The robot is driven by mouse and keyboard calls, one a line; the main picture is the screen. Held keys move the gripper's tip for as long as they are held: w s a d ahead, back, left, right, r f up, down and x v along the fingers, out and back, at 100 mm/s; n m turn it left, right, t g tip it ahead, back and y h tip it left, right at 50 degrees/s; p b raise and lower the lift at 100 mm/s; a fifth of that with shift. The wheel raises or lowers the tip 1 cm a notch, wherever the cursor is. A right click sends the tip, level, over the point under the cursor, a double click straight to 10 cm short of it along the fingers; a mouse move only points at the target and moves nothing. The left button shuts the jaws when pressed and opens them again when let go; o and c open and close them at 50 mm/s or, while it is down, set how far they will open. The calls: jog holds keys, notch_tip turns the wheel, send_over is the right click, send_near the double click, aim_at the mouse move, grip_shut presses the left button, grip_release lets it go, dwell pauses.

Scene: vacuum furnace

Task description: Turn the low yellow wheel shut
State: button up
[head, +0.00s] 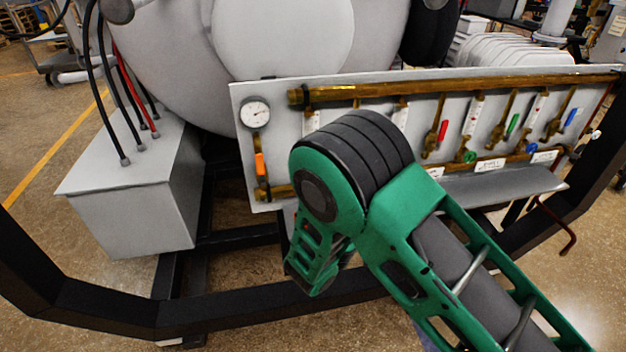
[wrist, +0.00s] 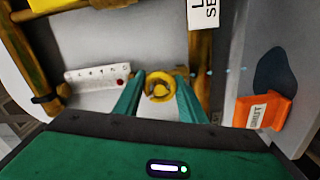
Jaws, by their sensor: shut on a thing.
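The low yellow wheel (wrist: 150,80) is a small round ring on a brass fitting, seen in the middle of the wrist view. My gripper (wrist: 160,82) has its two green fingers on either side of the wheel and is shut on it. In the head view my green arm covers the wheel and the gripper, so neither shows there. How far the wheel is turned cannot be told.
The grey valve panel (head: 283,130) carries a brass pipe (head: 400,88), a gauge (head: 255,112) and several coloured levers. A grey box (head: 130,205) stands left.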

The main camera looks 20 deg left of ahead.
jog(key=m, duration=0.5)
jog(key=shift+s+f+m, duration=0.1)
jog(key=shift+f+m, duration=0.15)
jog(key=shift+m, duration=0.05)
dwell(0.4)
jog(key=o, duration=1.1)
jog(key=shift+c, duration=0.2)
jog(key=shift+r, duration=0.1)
jog(key=v, duration=1)
jog(key=shift+s, duration=0.25)
jog(key=shift+d, duration=0.15)
